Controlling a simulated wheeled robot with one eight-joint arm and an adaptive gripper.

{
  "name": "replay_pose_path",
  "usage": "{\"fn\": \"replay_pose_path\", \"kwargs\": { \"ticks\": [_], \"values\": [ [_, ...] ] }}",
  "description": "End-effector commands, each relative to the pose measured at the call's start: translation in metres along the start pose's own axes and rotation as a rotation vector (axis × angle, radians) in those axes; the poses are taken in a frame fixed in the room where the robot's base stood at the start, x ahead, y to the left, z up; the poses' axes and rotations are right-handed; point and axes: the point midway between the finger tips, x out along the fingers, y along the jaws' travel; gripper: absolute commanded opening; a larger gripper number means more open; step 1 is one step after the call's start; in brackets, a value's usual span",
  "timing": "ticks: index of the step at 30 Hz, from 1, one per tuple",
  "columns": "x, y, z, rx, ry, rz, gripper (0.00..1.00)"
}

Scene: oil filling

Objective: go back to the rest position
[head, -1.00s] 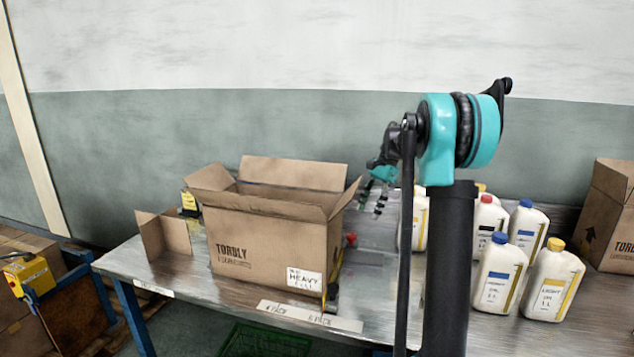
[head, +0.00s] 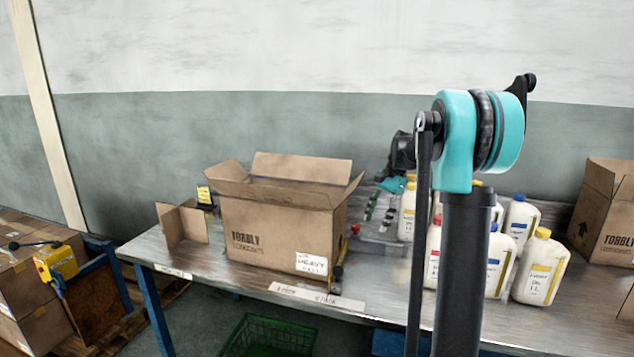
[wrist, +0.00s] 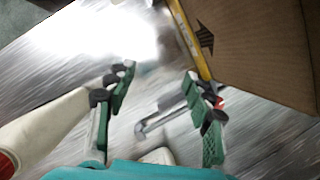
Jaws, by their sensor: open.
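My gripper (wrist: 160,98) is open in the wrist view, with its two green-padded fingers apart and nothing between them. Below it the metal table top looks blurred. In the head view my gripper is mostly hidden behind my arm; green and teal parts show over the table between the open carton and the bottles.
Another carton (head: 608,215) is at the far right. A cardboard divider (head: 183,228) stands left of the open carton. A green crate (head: 268,338) is below the table (head: 215,268).

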Motion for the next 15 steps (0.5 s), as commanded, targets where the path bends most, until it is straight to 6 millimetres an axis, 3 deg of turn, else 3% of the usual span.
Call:
{"fn": "replay_pose_path", "kwargs": {
  "ticks": [8,11,15],
  "values": [
    [0.025,0.033,0.019,-0.144,0.083,-0.025,0.52],
    [0.039,0.052,0.029,-0.224,0.129,-0.035,0.52],
    [0.068,0.092,0.047,-0.382,0.221,-0.044,0.52]
  ]
}}
